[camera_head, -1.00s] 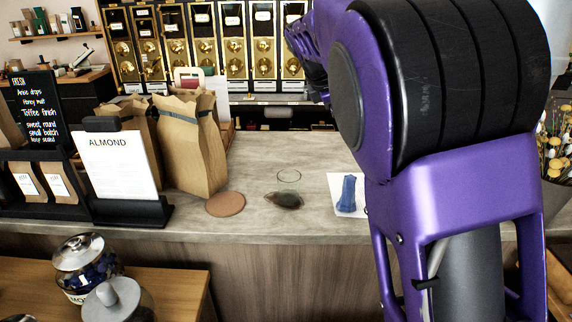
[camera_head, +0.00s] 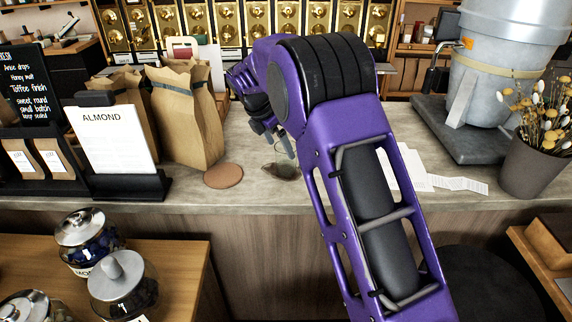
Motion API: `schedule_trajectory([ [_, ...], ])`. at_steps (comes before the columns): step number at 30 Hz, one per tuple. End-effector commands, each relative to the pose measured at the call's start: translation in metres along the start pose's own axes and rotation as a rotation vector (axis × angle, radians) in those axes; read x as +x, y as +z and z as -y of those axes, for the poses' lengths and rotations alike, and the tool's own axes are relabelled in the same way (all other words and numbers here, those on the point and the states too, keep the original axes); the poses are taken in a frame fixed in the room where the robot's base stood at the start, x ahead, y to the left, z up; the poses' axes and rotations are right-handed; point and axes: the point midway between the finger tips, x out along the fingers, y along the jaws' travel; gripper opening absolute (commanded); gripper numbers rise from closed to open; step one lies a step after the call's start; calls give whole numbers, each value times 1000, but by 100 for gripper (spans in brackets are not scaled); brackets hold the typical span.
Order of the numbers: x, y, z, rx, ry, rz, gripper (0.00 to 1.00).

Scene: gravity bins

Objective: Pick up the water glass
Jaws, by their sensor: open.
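The water glass (camera_head: 280,158) is clear and hard to make out, with a faint greenish rim. It stands on the grey counter, with a small dark object (camera_head: 281,173) at its foot; I cannot tell whether that is behind, in front of or under it. My gripper (camera_head: 273,138) is open and points down at the glass's rim. Its fingers overlap the upper part of the glass in the picture. I cannot tell whether they touch it or are around it. My arm hides part of the counter to the right.
A round brown coaster (camera_head: 223,175) lies left of the glass. Paper bags (camera_head: 186,115) and an ALMOND sign (camera_head: 113,140) stand further left. Papers (camera_head: 415,168), a flower pot (camera_head: 530,165) and a large metal container (camera_head: 505,75) are on the right.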

Motion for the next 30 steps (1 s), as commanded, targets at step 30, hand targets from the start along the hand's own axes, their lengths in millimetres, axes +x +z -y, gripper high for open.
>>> schedule_trajectory([
  [30, 74, -5, 5, 1, 1, 1, 84],
])
